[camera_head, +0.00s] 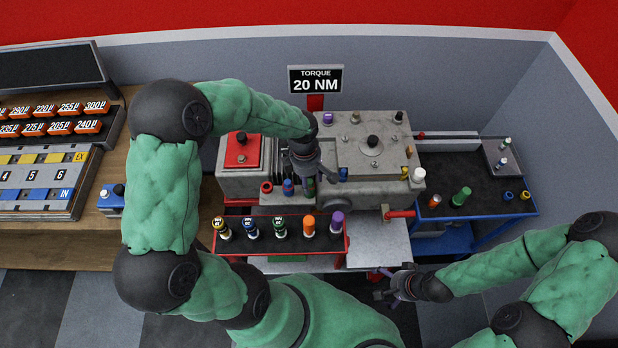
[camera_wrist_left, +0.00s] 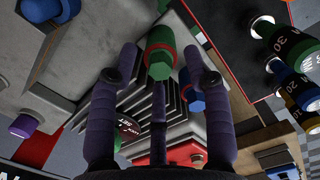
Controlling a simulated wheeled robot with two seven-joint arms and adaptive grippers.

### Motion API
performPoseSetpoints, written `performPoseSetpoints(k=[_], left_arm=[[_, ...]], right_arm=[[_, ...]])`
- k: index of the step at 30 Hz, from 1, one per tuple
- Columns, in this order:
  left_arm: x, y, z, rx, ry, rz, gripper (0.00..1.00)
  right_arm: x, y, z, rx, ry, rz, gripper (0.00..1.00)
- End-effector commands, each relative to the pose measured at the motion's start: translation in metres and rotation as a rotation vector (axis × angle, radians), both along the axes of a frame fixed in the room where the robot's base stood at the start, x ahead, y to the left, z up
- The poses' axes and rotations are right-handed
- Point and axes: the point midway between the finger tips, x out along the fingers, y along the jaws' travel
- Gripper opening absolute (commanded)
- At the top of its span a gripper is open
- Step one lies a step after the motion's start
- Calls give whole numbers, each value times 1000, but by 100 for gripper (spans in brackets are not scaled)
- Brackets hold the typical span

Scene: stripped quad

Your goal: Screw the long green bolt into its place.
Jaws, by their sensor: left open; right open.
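A green bolt (camera_head: 310,187) stands at the front of the grey machine block (camera_head: 350,190), just below my left gripper (camera_head: 305,168). In the left wrist view the green bolt (camera_wrist_left: 160,55), with a red ring, is between the open left fingers (camera_wrist_left: 160,75), apart from them as far as I can tell. A blue bolt (camera_head: 288,187) stands beside it, also in the left wrist view (camera_wrist_left: 194,98). Another green bolt (camera_head: 461,196) is on the dark right-hand bench. I cannot tell which green bolt is longer. My right gripper (camera_head: 395,287) is open and low at the front right, partly dark.
A red-edged rack (camera_head: 283,249) in front holds several coloured screwdriver-like tools (camera_head: 309,226). A torque sign reading 20 NM (camera_head: 316,79) stands behind the block. An orange piece (camera_head: 435,201) lies on the right bench (camera_head: 490,205). A red box (camera_head: 242,150) is at the block's left.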

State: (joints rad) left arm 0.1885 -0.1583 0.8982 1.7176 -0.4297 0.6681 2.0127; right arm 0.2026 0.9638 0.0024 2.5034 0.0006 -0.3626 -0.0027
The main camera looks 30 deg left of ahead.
Motion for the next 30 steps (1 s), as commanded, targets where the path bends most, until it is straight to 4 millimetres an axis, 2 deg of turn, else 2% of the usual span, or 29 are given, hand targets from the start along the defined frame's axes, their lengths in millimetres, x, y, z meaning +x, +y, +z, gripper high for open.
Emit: performPoseSetpoints(k=[4, 8, 21, 25, 30], left_arm=[[0, 1, 4, 0, -1, 0, 49], [1, 2, 19, 1, -4, 0, 49], [0, 8, 100, 1, -3, 0, 49], [-1, 9, 113, 1, -2, 0, 49], [-1, 10, 119, 0, 1, 0, 49]], right_arm=[[0, 0, 0, 0, 0, 0, 100], [0, 0, 0, 0, 0, 0, 100], [0, 0, 0, 0, 0, 0, 100], [0, 0, 0, 0, 0, 0, 100], [0, 0, 0, 0, 0, 0, 100]])
